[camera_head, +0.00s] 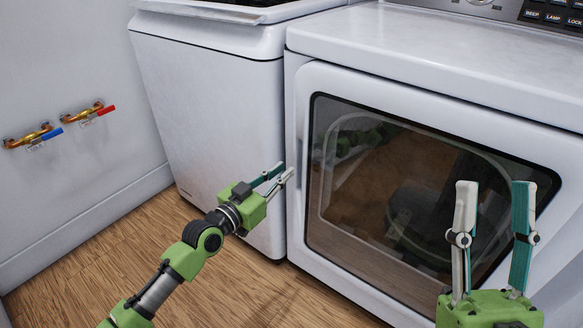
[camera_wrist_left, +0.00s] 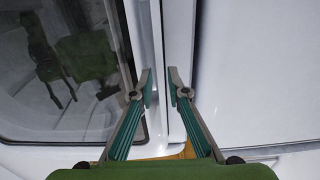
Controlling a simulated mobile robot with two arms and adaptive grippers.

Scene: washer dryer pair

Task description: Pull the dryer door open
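The dryer door (camera_head: 420,97) is a white panel with a large dark glass window, on the front of the white dryer (camera_head: 430,50). It looks closed. My left gripper (camera_head: 282,173) is at the door's left edge, beside the gap to the washer. In the left wrist view the left gripper's fingertips (camera_wrist_left: 164,88) stand slightly apart, with the white edge of the door (camera_wrist_left: 140,30) close by; I cannot tell whether they touch it. My right gripper (camera_head: 495,190) is open and empty in front of the lower right of the window.
The white washer (camera_head: 215,110) stands close to the dryer's left. Taps with red and blue handles (camera_head: 55,128) are on the left wall. The wooden floor (camera_head: 240,285) in front of both machines is clear.

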